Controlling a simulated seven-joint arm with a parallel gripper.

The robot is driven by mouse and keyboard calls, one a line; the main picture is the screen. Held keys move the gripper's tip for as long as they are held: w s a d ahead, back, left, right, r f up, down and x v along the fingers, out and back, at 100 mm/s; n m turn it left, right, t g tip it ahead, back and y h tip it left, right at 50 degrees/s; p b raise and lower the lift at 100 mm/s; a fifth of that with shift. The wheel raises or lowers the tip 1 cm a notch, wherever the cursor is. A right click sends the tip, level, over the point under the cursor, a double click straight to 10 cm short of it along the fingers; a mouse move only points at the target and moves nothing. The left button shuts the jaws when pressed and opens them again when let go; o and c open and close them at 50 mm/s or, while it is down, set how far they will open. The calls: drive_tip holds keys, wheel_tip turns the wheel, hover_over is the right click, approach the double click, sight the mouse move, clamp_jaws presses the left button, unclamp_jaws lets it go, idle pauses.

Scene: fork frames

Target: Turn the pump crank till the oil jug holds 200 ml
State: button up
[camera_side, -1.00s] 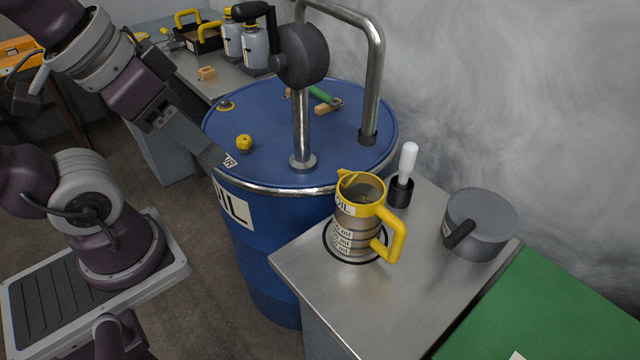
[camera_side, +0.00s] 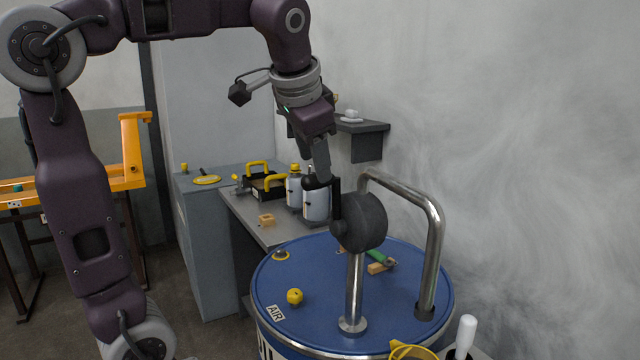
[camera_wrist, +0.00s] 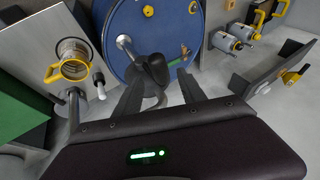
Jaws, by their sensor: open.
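The pump (camera_side: 362,222) stands on the blue drum (camera_side: 270,280), with a dark round housing on a steel post. Its black crank handle (camera_side: 313,183) is at the upper left of the housing, partly covered by my fingers. My gripper (camera_side: 322,178) is open and points down at the handle. In the wrist view, my gripper's fingers (camera_wrist: 160,88) stand apart, with the dark crank (camera_wrist: 155,66) between them in the picture; contact cannot be told. The oil jug (camera_side: 410,350) shows only its yellow rim in the side view. The jug (camera_wrist: 73,62) is whole in the wrist view; its level is unreadable.
A bent steel pipe (camera_side: 434,235) arches right of the pump. A yellow cap (camera_side: 295,296) and a green-handled tool (camera_side: 379,256) lie on the drum. Bottles (camera_side: 294,188) stand close behind the handle. A wall shelf (camera_side: 368,138) juts out behind. A white-handled tool (camera_side: 466,336) stands beside the jug.

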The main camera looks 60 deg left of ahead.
sight(319, 188)
drive_tip(key=x, duration=0.6)
drive_tip(key=shift+f, duration=0.15)
clamp_jaws()
idle(1.1)
